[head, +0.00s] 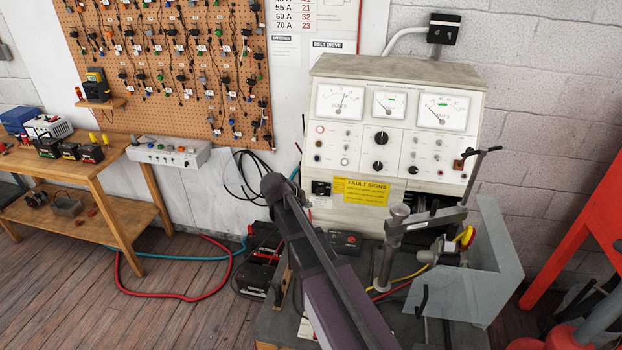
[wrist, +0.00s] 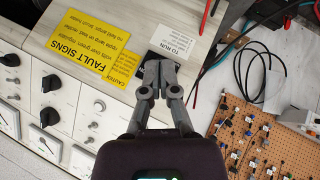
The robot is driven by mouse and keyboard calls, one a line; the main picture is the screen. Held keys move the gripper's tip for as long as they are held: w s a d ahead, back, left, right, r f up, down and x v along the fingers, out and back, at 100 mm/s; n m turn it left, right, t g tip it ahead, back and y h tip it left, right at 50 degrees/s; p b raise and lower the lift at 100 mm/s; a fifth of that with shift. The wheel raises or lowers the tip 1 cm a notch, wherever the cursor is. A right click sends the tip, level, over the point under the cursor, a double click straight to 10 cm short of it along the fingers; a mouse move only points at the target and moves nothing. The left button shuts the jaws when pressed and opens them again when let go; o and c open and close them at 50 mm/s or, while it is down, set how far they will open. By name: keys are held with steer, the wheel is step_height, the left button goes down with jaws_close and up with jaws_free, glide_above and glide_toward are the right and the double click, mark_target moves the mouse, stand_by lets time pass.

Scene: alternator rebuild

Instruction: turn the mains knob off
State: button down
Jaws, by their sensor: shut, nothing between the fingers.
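My gripper (wrist: 160,68) is shut and empty in the wrist view. Its fingertips lie over a small black plate (wrist: 157,50) between the yellow fault signs label and a white "TO RUN" label. The fingers cover part of this plate, so a knob on it and its setting cannot be made out. In the head view a black switch plate (head: 321,188) sits at the test bench's lower left, left of the yellow label (head: 361,191). My arm rises in front of the bench there; the fingers cannot be made out in that view. No mains marking is readable.
The test bench (head: 430,85) has meters and several black knobs (head: 381,138). A clamp post (head: 390,250) and grey guard (head: 495,262) stand in front, at right. The pegboard (head: 165,60) hangs at left. Cables (head: 240,180) hang beside the bench.

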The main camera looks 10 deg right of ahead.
mark_target(316, 191)
steer(key=w+a+r+t+h+p, duration=0.1)
steer(key=w+a+r+t+p, duration=0.1)
steer(key=w+a+r, duration=0.2)
step_height(316, 191, up, 2)
steer(key=shift+w+r+p, duration=0.25)
steer(key=shift+w+p, duration=0.05)
steer(key=shift+w, duration=0.75)
steer(key=shift+d+f, duration=0.1)
steer(key=shift+f, duration=0.05)
steer(key=b+x, duration=0.6)
steer(key=x, duration=0.4)
steer(key=shift+s+d+f+b, duration=0.2)
steer(key=shift+d+f+b, duration=0.3)
steer(key=shift+f+b, duration=0.35)
steer(key=shift+s+d+f+b, duration=0.25)
steer(key=shift+d+f+b, duration=0.3)
steer(key=shift+b, duration=0.4)
steer(key=shift+a+f, duration=0.1)
